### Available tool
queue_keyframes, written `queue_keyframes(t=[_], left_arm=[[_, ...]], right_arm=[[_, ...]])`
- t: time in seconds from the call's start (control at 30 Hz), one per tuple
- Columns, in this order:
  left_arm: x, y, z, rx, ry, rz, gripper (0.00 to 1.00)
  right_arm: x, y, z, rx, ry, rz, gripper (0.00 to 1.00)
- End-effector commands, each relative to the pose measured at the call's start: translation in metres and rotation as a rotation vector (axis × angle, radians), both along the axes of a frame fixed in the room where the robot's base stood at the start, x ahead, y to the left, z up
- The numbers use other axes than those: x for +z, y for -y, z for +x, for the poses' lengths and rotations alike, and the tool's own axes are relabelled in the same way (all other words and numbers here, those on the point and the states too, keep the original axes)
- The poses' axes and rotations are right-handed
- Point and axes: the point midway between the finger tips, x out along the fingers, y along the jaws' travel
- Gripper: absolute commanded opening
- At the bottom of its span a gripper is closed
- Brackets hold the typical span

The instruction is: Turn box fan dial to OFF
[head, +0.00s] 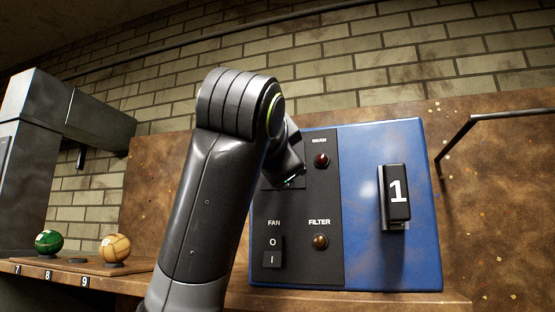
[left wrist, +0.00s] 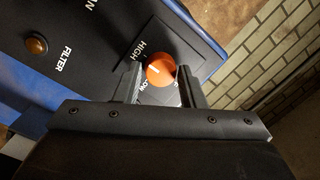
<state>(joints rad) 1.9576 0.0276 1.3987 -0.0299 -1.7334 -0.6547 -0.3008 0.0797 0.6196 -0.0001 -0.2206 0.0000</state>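The orange dial (left wrist: 160,70) sits on the dark panel in the left wrist view. HIGH is printed beside it and LOW partly shows below it. A short white mark is on the dial's face. My left gripper (left wrist: 161,72) has its two fingers either side of the dial, with what looks like a small gap at each side. In the head view my left arm covers the dial, and only part of the left gripper (head: 291,181) shows at the panel. The OFF label cannot be read. My right gripper is in neither view.
The blue box (head: 385,260) carries a FAN rocker switch (head: 272,252), a WARM lamp (head: 321,160), a FILTER lamp (head: 320,241) and a block marked 1 (head: 397,192). A green ball (head: 49,242) and a tan ball (head: 116,248) rest on a wooden rack at left.

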Motion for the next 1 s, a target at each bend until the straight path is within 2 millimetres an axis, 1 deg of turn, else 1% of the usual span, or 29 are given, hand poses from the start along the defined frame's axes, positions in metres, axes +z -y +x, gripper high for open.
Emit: queue_keyframes(t=[0.03, 0.2, 0.43, 0.57, 0.77, 1.0], left_arm=[[0.0, 0.0, 0.0, 0.0, 0.0, 0.0, 0.29], [0.0, 0.0, 0.0, 0.0, 0.0, 0.0, 0.09], [0.0, 0.0, 0.0, 0.001, -0.006, -0.019, 0.09], [0.0, 0.0, 0.0, 0.0, -0.022, -0.064, 0.08], [0.0, 0.0, 0.0, -0.001, -0.062, -0.191, 0.08], [0.001, 0.0, 0.0, 0.001, -0.131, -0.402, 0.08]], right_arm=[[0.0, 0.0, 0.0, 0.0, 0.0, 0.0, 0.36], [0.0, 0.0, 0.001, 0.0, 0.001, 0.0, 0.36], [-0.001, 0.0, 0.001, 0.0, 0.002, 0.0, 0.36], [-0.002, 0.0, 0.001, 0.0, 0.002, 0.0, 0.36], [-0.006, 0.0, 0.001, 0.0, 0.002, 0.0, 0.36], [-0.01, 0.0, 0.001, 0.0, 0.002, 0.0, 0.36]])
